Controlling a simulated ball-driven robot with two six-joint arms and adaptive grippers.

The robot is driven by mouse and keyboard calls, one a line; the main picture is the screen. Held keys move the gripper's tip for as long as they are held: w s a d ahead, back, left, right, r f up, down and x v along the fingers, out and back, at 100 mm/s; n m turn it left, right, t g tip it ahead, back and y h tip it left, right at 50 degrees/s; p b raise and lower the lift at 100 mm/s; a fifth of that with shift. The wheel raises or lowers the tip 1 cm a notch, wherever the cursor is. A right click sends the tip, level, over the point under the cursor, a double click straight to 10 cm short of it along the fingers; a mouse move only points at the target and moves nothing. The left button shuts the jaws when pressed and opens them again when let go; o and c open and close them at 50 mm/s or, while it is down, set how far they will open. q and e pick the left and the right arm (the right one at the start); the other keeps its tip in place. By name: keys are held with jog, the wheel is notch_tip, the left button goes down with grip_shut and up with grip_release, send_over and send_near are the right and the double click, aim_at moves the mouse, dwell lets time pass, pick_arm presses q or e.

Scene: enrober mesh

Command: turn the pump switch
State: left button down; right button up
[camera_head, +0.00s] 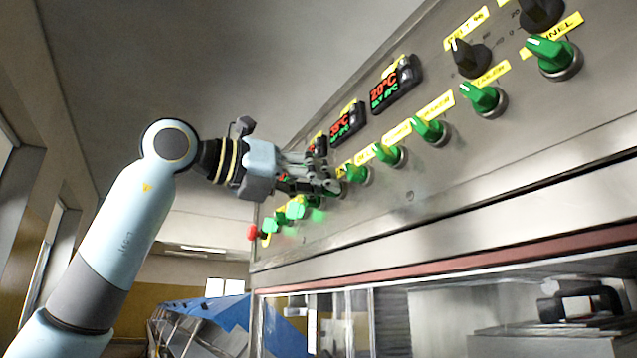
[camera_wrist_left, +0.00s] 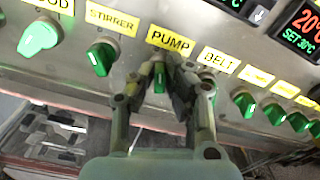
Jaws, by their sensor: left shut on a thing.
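The pump switch (camera_wrist_left: 159,82) is a green knob under a yellow PUMP label (camera_wrist_left: 170,41) on the metal control panel. It shows between the fingers of my left gripper (camera_wrist_left: 164,78) in the left wrist view. The gripper is shut on the knob, with one finger on each side of it. In the head view my left gripper (camera_head: 328,180) reaches the panel from the left, and its fingers hide the pump switch there. My right gripper is not in view.
Temperature displays (camera_head: 394,84) sit above the knob row. A red button (camera_head: 253,232) is at the panel's far end.

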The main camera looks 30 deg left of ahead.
aim_at(334, 133)
pick_arm(q)
jog(key=shift+a+n, duration=0.1)
jog(key=shift+n, duration=1)
jog(key=c, duration=1.4)
grip_release()
jog(key=shift+w, duration=0.2)
jog(key=shift+o, duration=0.2)
notch_tip(334, 133, up, 10)
